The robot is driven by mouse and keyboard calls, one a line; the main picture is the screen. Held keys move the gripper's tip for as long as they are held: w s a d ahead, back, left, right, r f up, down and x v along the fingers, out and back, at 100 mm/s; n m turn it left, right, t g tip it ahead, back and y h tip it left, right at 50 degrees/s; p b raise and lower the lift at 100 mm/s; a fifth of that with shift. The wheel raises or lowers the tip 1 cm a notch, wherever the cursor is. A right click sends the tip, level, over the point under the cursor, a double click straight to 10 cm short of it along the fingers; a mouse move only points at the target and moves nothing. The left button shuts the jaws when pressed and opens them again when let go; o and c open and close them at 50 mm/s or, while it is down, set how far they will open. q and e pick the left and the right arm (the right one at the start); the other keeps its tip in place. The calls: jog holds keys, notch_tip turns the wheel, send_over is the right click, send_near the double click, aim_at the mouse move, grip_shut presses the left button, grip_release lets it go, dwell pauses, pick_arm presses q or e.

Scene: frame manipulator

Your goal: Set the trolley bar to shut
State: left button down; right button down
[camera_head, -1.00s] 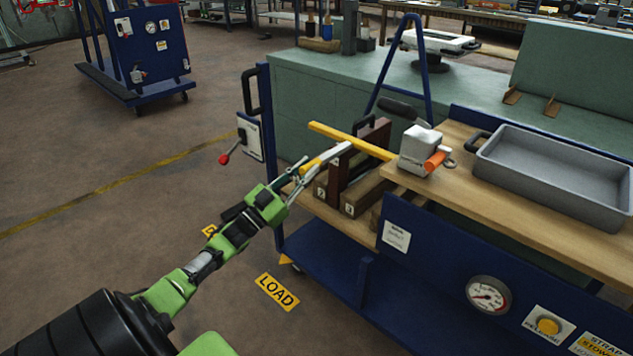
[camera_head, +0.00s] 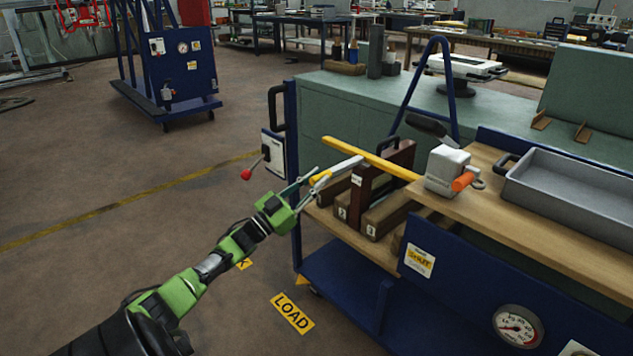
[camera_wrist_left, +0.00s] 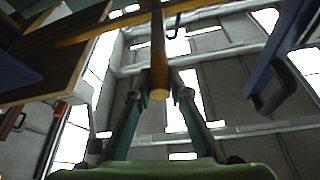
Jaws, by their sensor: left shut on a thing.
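The trolley (camera_head: 345,285) has a blue frame and a wooden top. A yellow bar (camera_head: 350,151) lies across its left end, above a dark wooden rack. A rod with a yellow end (camera_head: 320,178) and a pale shaft (camera_head: 345,165) points out toward my left gripper (camera_head: 311,184). My left gripper is shut on the rod's end; the wrist view shows the rod (camera_wrist_left: 158,70) between both fingers, with the yellow bar (camera_wrist_left: 100,33) crossing beyond. A label on the front panel reads SHUT (camera_head: 419,261) on yellow. My right gripper is out of view.
A white box with an orange part (camera_head: 446,171) and a grey tray (camera_head: 570,196) sit on the top. A green bench (camera_head: 335,115) is behind.

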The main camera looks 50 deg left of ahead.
pick_arm(q)
jog(key=shift+a, duration=0.3)
jog(key=c, duration=1.9)
grip_release()
jog(key=shift+s, duration=0.1)
jog(key=shift+s+f, duration=0.35)
jog(key=shift+s, duration=0.1)
jog(key=v, duration=1.1)
jog(key=shift+r, duration=0.1)
